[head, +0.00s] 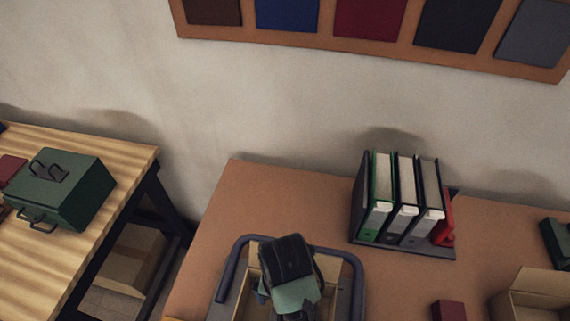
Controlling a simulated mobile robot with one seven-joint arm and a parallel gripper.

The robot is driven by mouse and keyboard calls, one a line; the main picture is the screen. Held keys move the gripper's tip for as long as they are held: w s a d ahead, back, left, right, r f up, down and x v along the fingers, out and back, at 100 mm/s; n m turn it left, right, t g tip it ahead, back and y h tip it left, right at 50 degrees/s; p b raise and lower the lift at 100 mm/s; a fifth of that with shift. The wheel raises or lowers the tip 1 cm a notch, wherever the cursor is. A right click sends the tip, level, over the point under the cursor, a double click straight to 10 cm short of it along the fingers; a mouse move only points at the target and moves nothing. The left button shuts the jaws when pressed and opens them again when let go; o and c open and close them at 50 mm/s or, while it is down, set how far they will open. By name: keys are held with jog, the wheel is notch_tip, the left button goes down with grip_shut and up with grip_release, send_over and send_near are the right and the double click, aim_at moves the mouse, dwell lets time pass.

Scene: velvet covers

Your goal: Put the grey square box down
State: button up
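My gripper (286,260) shows from above at the bottom middle of the head view, as a dark blocky end on a teal link of my arm. Its fingertips are hidden, so I cannot tell whether it is open, shut or holding something. I cannot make out a grey square box; any box in my gripper is hidden.
The brown table (215,215) holds a rack of binders (405,200), a small dark red block (448,311) and an open cardboard box (540,290). A green metal box (62,190) stands on the wooden table at left. Brown tabletop between tray and binders is clear.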

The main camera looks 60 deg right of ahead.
jog(key=shift+r, duration=0.5)
jog(key=w+d+r+n+t+h, duration=0.25)
jog(key=w+r+t, duration=0.35)
jog(key=w+r, duration=0.65)
jog(key=w+a+r+n+t+h, duration=0.1)
jog(key=w+a+r+n+t, duration=0.2)
jog(key=w+r, duration=0.5)
jog(key=w+a+r+n+t+h, duration=0.15)
jog(key=w+a+r+t, duration=0.3)
jog(key=r, duration=0.75)
jog(key=a+r+n+t+y, duration=0.1)
jog(key=a+r+n+t, duration=0.15)
jog(key=r, duration=0.55)
jog(key=a+r+n+t+y, duration=0.1)
jog(key=a+r+t, duration=0.25)
jog(key=r, duration=0.45)
jog(key=s+a+r+n+t+y, duration=0.1)
jog(key=s+a+r+t, duration=0.2)
jog(key=r, duration=0.5)
jog(key=s+a+r+n+t+y, duration=0.2)
jog(key=s+a+r+t, duration=0.2)
jog(key=s+r, duration=0.3)
jog(key=shift+s+r+t, duration=0.2)
jog(key=shift+r+t, duration=0.25)
